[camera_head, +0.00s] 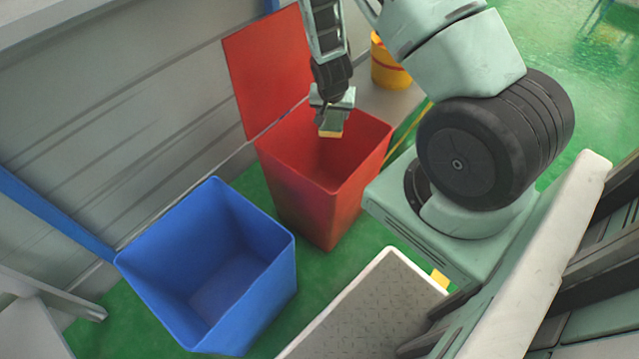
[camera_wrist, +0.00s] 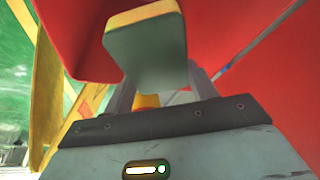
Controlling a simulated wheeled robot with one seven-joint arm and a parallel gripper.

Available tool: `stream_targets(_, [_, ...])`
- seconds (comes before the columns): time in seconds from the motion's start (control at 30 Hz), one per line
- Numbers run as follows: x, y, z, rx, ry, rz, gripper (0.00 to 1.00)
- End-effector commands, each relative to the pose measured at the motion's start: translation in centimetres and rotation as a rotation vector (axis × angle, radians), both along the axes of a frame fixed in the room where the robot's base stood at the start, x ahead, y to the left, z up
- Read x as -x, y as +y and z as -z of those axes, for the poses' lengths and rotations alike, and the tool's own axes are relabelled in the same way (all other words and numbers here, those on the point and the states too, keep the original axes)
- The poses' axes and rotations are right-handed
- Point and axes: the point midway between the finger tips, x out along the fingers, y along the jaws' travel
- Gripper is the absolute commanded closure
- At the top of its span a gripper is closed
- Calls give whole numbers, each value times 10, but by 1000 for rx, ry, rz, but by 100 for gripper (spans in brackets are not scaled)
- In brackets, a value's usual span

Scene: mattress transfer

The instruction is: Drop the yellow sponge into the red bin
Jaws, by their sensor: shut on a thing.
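The yellow sponge (camera_head: 331,127) has a grey-green face and is held in my gripper (camera_head: 332,108). In the head view the sponge is over the open mouth of the red bin (camera_head: 318,205), near the level of its rim. The bin's red lid (camera_head: 268,72) stands open behind it. In the wrist view the sponge (camera_wrist: 147,42) sticks out past the fingers of my gripper (camera_wrist: 160,85), with the red of the bin behind it. My gripper is shut on the sponge.
An open, empty blue bin (camera_head: 205,265) stands at the left front of the red bin. A yellow bucket (camera_head: 388,66) is behind the red bin. A grey wall (camera_head: 120,130) runs along the left. Green floor (camera_head: 310,290) shows between the bins and my base.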

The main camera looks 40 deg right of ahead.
Motion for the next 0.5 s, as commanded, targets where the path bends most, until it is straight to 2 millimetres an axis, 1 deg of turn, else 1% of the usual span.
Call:
stream_targets(0.03, [0, 0, 11, -1, 1, -1, 80])
stream_targets(0.23, [0, 0, 35, 0, 0, 0, 80])
stream_targets(0.37, [0, 0, 44, 0, -1, 0, 80])
stream_targets(0.5, [0, 0, 45, 0, -1, 0, 80])
